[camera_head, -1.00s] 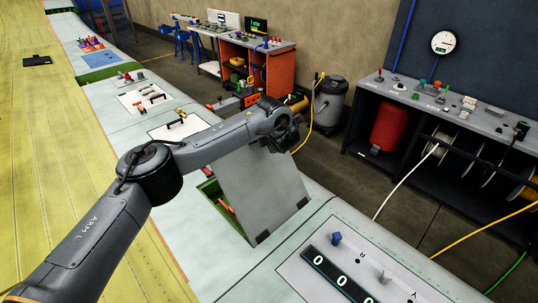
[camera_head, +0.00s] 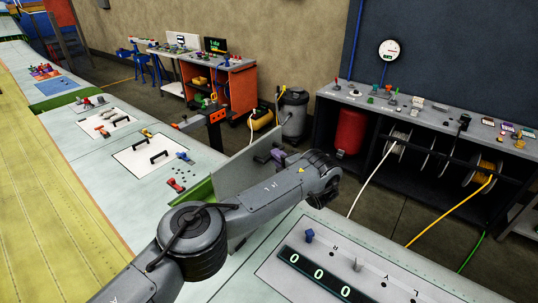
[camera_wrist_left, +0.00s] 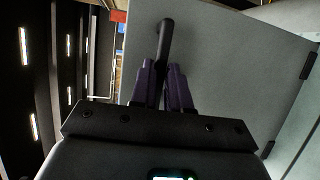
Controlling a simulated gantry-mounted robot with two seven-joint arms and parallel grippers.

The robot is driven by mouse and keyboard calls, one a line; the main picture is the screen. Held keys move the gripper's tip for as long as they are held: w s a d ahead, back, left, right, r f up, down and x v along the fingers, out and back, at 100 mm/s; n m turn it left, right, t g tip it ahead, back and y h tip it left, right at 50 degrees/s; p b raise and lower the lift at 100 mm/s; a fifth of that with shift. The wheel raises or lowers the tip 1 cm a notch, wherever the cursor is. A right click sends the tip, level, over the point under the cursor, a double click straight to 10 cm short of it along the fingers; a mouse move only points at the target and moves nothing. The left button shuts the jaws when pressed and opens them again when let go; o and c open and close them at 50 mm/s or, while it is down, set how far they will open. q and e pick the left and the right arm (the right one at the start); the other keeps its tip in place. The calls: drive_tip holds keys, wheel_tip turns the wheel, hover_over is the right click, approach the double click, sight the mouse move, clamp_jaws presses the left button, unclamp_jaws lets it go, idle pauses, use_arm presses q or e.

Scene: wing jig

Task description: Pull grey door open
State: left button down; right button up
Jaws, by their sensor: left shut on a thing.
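The grey door (camera_head: 234,174) stands raised from the pale bench surface, steeply upright, partly hidden behind my left arm. In the left wrist view the door panel (camera_wrist_left: 235,60) fills the right side, with dark hinges along its far edge. Its black bar handle (camera_wrist_left: 166,38) sticks up between the purple fingers of my left gripper (camera_wrist_left: 163,82). The gripper is shut on that handle. In the head view the left gripper (camera_head: 274,157) is at the door's upper right edge, largely hidden by my wrist. My right gripper is not in view.
A panel with a counter display and blue knob (camera_head: 309,236) lies in front. A white panel with black handles (camera_head: 150,158) is to the left. A dark workbench with cable reels (camera_head: 425,110) stands at right. An orange bracket (camera_head: 214,112) stands beyond the door.

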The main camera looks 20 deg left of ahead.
use_arm(q)
drive_tip(key=shift+d+f, duration=0.3)
drive_tip(key=shift+f, duration=0.05)
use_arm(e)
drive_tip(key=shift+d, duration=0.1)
use_arm(q)
drive_tip(key=c, duration=1.1)
unclamp_jaws()
drive_tip(key=shift+r, duration=0.1)
